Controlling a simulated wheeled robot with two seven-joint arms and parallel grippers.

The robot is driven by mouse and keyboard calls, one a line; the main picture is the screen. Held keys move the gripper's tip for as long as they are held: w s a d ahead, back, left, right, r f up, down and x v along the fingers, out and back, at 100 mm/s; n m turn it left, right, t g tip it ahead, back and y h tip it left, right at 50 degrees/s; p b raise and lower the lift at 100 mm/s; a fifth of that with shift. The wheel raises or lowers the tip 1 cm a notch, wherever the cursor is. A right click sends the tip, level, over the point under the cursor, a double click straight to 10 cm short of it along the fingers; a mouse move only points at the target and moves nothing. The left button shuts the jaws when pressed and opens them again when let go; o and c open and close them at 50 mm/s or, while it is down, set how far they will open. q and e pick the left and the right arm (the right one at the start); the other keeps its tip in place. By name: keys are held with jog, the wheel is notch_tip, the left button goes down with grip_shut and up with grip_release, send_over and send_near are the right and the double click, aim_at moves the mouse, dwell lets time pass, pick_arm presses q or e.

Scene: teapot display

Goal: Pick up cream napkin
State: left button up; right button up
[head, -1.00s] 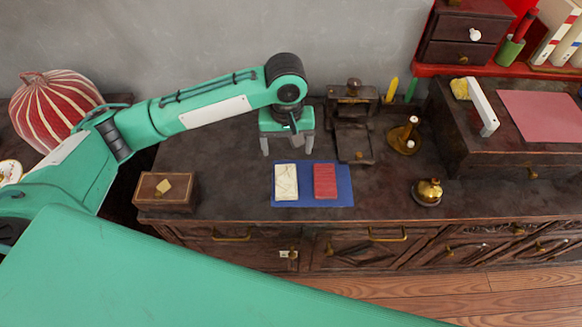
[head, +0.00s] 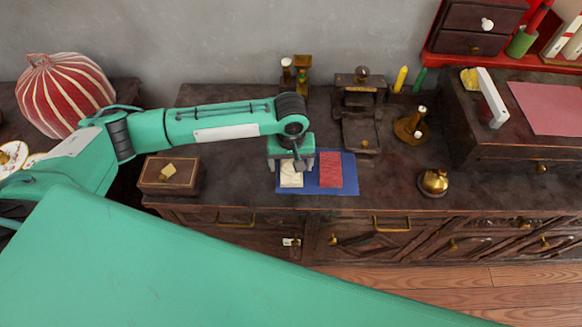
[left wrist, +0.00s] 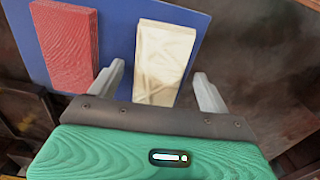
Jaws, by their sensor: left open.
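The cream napkin (head: 291,177) is a folded pale rectangle on the left half of a blue mat (head: 335,190). A red napkin (head: 331,170) lies beside it to the right in the head view. My left gripper (head: 291,168) is open and empty above the cream napkin and hides its far part in the head view. In the left wrist view the cream napkin (left wrist: 163,65) lies ahead, between the lines of the two open fingers (left wrist: 160,88). The red napkin (left wrist: 68,42) shows at the left there. I cannot tell whether the fingertips touch the mat. My right gripper is not in view.
A wooden box (head: 168,174) stands left of the mat. A dark stand (head: 360,125), a brass candle holder (head: 411,125) and a brass bell (head: 433,182) stand to the right. The dark tabletop (head: 235,180) between box and mat is clear.

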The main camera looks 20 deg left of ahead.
pick_arm(q)
jog(key=c, duration=1.1)
